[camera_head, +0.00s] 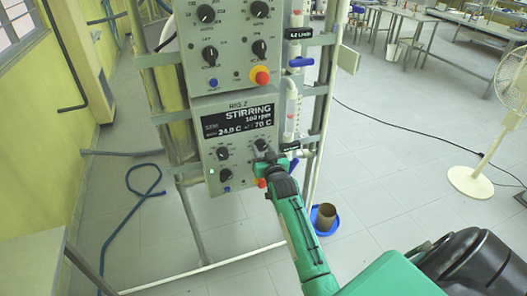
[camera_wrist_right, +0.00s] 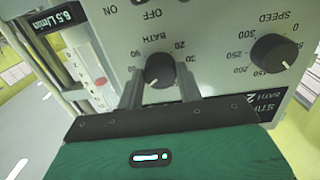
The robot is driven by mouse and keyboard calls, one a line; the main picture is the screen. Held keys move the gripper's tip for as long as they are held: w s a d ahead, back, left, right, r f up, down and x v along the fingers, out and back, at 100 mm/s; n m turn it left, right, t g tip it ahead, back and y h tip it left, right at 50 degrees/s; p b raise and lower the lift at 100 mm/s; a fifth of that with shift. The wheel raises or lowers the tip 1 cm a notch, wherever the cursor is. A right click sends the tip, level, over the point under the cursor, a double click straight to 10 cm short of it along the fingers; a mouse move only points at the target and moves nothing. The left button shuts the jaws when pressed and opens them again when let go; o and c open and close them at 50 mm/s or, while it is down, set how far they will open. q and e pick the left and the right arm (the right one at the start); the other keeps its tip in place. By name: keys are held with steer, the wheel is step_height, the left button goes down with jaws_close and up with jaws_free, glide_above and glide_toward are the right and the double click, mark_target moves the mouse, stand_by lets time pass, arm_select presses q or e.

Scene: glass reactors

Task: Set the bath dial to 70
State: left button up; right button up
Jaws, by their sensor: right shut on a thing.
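The bath dial (camera_wrist_right: 159,70) is a round black knob on the grey panel of rig 2 (camera_head: 203,183). In the right wrist view it sits between the two fingers of my right gripper (camera_wrist_right: 160,92), which is shut on it. The wrist picture is upside down, and the dial's white pointer line points toward its lower left. In the head view the right gripper (camera_head: 266,158) covers part of the dial. The display (camera_head: 238,122) reads stirring, a speed of about 160 rpm, 24.0 C and what looks like 70 C. My left gripper is not in view.
The speed dial (camera_wrist_right: 270,52) is beside the bath dial. A red button (camera_head: 261,183) lies just below the gripper. A flow tube (camera_head: 291,112) stands right of the panel. Another control panel (camera_head: 228,45) is above. A white fan (camera_head: 490,140) stands far right.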

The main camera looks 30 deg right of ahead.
steer(key=o, duration=1)
steer(key=shift+f, duration=0.1)
steer(key=shift+s, duration=0.1)
steer(key=b+v, duration=0.3)
steer(key=v, duration=1)
steer(key=shift+s+a, duration=0.15)
steer(key=shift+s, duration=0.15)
